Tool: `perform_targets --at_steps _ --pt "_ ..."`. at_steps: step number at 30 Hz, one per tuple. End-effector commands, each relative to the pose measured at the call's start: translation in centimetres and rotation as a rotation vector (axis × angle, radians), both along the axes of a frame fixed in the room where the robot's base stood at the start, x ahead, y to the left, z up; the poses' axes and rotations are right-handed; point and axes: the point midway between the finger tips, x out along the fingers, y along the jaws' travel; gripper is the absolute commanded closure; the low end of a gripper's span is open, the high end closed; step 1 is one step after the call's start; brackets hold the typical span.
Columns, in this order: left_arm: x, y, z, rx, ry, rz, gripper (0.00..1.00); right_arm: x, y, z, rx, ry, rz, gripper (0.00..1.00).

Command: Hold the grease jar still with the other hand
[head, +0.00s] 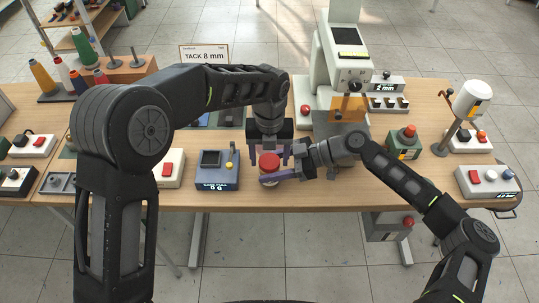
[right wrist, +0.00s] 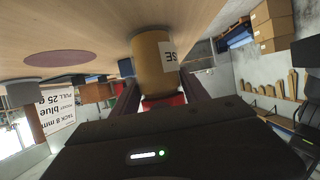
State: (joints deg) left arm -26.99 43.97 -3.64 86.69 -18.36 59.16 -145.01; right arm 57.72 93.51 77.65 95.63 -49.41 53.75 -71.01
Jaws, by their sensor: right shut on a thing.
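The grease jar (right wrist: 153,62) is a tan cylinder with a white label, seen close up between my right fingers in the right wrist view. Its red lid (head: 269,162) shows in the head view, near the front edge of the table. My right gripper (head: 277,172) reaches in from the right and is shut on the jar, which looks upright. My left gripper (head: 269,150) points down from above, its fingers apart over the lid; I cannot tell whether they touch it. Most of the jar body is hidden in the head view.
A blue-grey device (head: 217,172) stands just left of the jar. A tall white machine (head: 338,65) stands behind, right of a "TACK 8 mm" sign (head: 205,54). A green box with a red button (head: 404,145) is to the right. The front strip right of my right gripper is mostly clear.

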Motion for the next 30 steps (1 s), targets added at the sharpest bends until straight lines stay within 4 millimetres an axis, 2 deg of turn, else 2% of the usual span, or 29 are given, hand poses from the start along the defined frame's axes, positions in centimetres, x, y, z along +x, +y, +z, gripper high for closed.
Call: perform_targets --at_steps 2,22,26,30 --pt "0.00 0.01 0.01 0.000 0.000 0.000 0.42 0.01 0.00 0.02 0.000 0.000 0.000 1.00" --pt "0.00 0.01 0.03 0.000 0.000 0.000 0.97 0.01 0.00 0.03 0.000 0.000 0.000 1.00" --pt "0.00 0.00 0.04 0.000 0.000 0.039 0.97 0.01 0.00 0.03 0.000 0.000 0.000 1.00" --pt "0.01 0.00 0.06 0.000 -0.001 0.212 0.97 0.01 0.00 0.03 0.000 0.000 0.000 1.00"
